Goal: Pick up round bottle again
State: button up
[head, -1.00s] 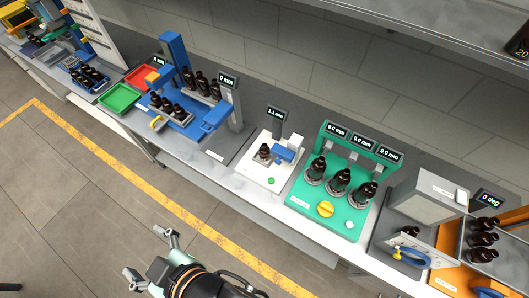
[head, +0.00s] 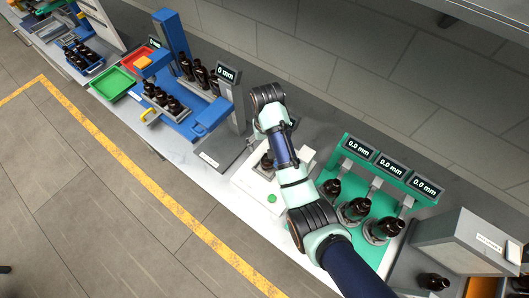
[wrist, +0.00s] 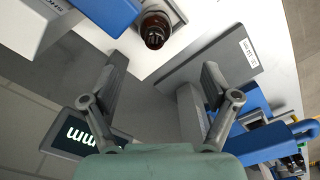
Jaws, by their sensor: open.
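A dark amber bottle (head: 267,161) stands on the white station (head: 248,187) in the middle of the bench, partly covered by my arm in the head view. In the wrist view the bottle (wrist: 155,29) appears at the top centre, seen from above onto its dark cap, in a pale holder. My gripper (wrist: 163,65) is open and empty, its two fingers spread wide. The bottle lies beyond the fingertips, not between them.
The green station (head: 352,242) with several bottles stands close on the right of my arm. The blue station (head: 186,125) with a grey post (head: 230,105) stands on the left. In the wrist view, a display (wrist: 88,132) is near the left finger and a blue part (wrist: 108,14) sits beside the bottle.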

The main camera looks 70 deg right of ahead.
jog(key=shift+s+d+f, duration=0.2)
jog(key=shift+s+d, duration=0.2)
jog(key=shift+d, duration=0.05)
jog(key=shift+a+f, duration=0.1)
jog(key=shift+a, duration=0.05)
jog(key=f, duration=0.5)
jog(key=shift+a+f, duration=0.2)
jog(key=shift+a, duration=0.05)
notch_tip(320, 180, down, 6)
jog(key=shift+f+b, duration=0.25)
jog(key=shift+b, duration=0.25)
jog(key=c, duration=1.4)
notch_tip(320, 180, up, 12)
jog(key=shift+d+r+p, duration=0.1)
jog(key=shift+r+p, duration=0.15)
jog(key=shift+p, duration=0.5)
notch_tip(320, 180, up, 8)
jog(key=p, duration=0.6)
send_over(268, 161)
jog(key=d, duration=0.1)
jog(key=shift+w+f, duration=0.15)
jog(key=shift+w, duration=0.1)
